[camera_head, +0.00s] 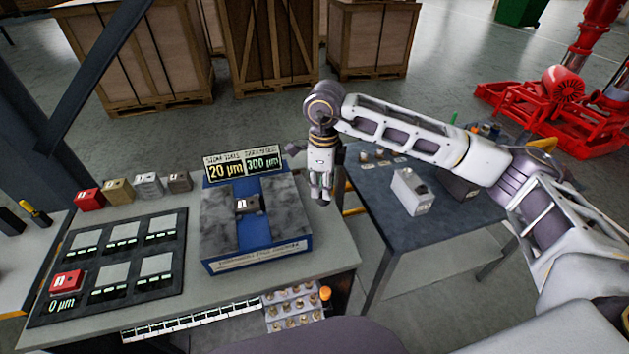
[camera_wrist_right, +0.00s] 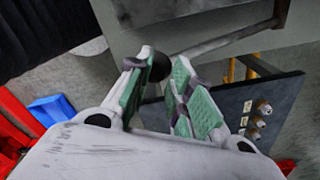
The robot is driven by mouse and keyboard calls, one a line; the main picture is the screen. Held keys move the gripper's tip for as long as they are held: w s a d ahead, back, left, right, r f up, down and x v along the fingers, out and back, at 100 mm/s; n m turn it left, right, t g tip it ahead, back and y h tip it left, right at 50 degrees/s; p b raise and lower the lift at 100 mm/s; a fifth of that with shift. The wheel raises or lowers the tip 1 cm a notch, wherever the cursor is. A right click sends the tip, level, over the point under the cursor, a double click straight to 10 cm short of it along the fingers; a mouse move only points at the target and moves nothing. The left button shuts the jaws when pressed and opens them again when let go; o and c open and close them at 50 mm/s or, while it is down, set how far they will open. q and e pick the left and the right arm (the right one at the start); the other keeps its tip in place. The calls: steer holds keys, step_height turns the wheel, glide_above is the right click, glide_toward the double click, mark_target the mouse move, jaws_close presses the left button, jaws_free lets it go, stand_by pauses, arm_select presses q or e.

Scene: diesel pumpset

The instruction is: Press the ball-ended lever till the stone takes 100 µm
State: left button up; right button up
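The grinding machine (camera_head: 258,250) has a blue body with grey stone slabs and a small dark block (camera_head: 248,204) in the middle. Its sign (camera_head: 242,164) reads 20 µm in yellow, over the stone-takes heading, and 300 µm in green. In the right wrist view, the lever (camera_wrist_right: 232,42) is a grey rod ending in a black ball (camera_wrist_right: 161,66). My right gripper (camera_head: 320,196) is at the machine's right side. Its green-padded fingers (camera_wrist_right: 158,88) are apart, with the ball at their tips; contact is unclear. My left gripper is out of view.
A panel of slots (camera_head: 110,260) on the bench holds a red block (camera_head: 66,282) by a 0 µm label. Several blocks (camera_head: 148,184) line the bench behind it. A dark table (camera_head: 425,225) with a white box (camera_head: 411,191) stands right, beyond a gap.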

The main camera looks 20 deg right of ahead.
mark_target(325, 201)
steer(key=shift+s+d+f+b, duration=0.1)
steer(key=shift+s+f+b, duration=0.2)
steer(key=shift+f+b, duration=0.3)
steer(key=shift+s+a+f+b, duration=0.1)
steer(key=shift+s+f+b, duration=0.15)
steer(key=shift+f+b, duration=0.4)
steer(key=shift+s+d+f+b, duration=0.1)
steer(key=shift+s+f+b, duration=0.25)
steer(key=shift+f, duration=0.4)
steer(key=shift+f, duration=0.1)
